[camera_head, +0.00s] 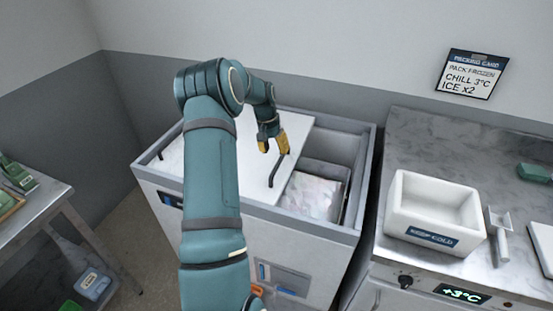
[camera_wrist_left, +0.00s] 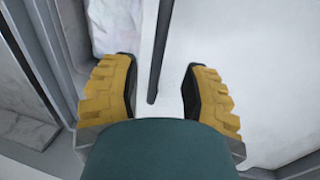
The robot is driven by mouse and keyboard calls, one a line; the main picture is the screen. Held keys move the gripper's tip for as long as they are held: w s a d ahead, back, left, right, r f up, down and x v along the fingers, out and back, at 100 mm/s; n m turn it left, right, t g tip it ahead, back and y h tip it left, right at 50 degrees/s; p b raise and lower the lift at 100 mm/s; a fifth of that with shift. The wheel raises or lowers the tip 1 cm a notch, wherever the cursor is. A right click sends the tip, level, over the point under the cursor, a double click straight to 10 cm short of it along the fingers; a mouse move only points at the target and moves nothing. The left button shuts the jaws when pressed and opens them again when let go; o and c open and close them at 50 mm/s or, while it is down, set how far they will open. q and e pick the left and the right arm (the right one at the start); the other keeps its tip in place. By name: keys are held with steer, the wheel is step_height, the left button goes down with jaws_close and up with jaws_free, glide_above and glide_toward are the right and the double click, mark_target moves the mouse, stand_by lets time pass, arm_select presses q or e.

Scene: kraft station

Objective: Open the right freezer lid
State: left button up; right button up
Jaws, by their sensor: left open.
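The white freezer lid (camera_head: 292,128) with a dark bar handle (camera_head: 277,171) lies over the left and middle of the grey chest freezer (camera_head: 320,228). The freezer's right part is uncovered and shows its inside. My left gripper (camera_head: 273,144), with yellow fingers, is open at the far end of this handle. In the left wrist view, the handle (camera_wrist_left: 160,50) runs between the two spread fingers (camera_wrist_left: 160,85), with a gap on both sides. My arm hides much of the lid's left part. My right gripper is not in view.
A pale wrapped pack (camera_head: 312,192) lies inside the freezer opening. A steel counter (camera_head: 415,140) stands close on the right, with a white bin (camera_head: 405,215) and a scoop (camera_head: 500,235). A table (camera_head: 38,210) stands at left. A wall is behind.

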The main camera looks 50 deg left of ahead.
arm_select(q)
step_height(320, 180, up, 6)
steer(key=a, duration=0.1)
steer(key=shift+s, duration=0.35)
steer(key=shift+s+f, duration=0.1)
stand_by(0.3)
